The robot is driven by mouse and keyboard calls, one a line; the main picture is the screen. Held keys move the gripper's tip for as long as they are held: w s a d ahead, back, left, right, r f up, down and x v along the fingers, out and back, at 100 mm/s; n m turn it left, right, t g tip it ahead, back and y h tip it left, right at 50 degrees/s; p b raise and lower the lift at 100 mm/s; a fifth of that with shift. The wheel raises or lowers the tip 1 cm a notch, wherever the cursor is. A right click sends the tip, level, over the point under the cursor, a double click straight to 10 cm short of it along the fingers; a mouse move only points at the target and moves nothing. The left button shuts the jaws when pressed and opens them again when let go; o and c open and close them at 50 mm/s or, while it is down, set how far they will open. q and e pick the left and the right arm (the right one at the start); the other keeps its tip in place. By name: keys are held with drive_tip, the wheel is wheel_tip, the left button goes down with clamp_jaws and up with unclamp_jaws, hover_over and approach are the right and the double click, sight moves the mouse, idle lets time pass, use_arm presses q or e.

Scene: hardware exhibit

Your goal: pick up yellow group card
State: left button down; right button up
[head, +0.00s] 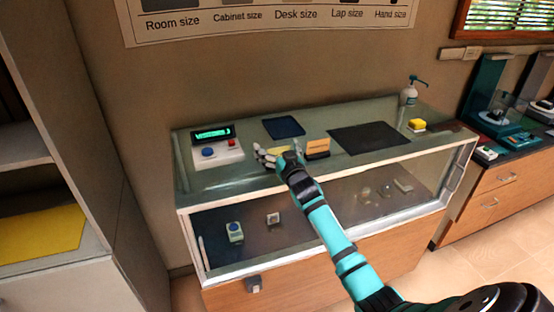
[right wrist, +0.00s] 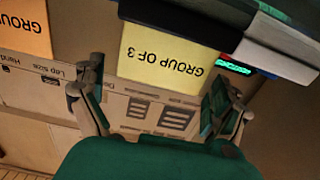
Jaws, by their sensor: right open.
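The yellow group card (head: 279,150) stands on the glass display counter, mostly behind my right gripper in the head view. In the right wrist view the yellow card (right wrist: 170,62) appears upside down, reading "GROUP OF 3", with its top edge at a dark holder. My right gripper (head: 270,157) is open at the card. In the right wrist view its two fingers (right wrist: 155,98) are spread on either side of the card's free edge, and no contact shows. My left gripper is not in view.
An orange card (head: 318,146) in a dark holder stands just right of the gripper. A button box with a green display (head: 215,147) is at left. A dark blue pad (head: 284,127), a black mat (head: 368,138), a yellow block (head: 417,125) and a pump bottle (head: 409,95) share the counter.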

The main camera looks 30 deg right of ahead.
drive_tip(key=shift+c, duration=0.4)
drive_tip(key=c, duration=1)
drive_tip(key=shift+r, duration=0.1)
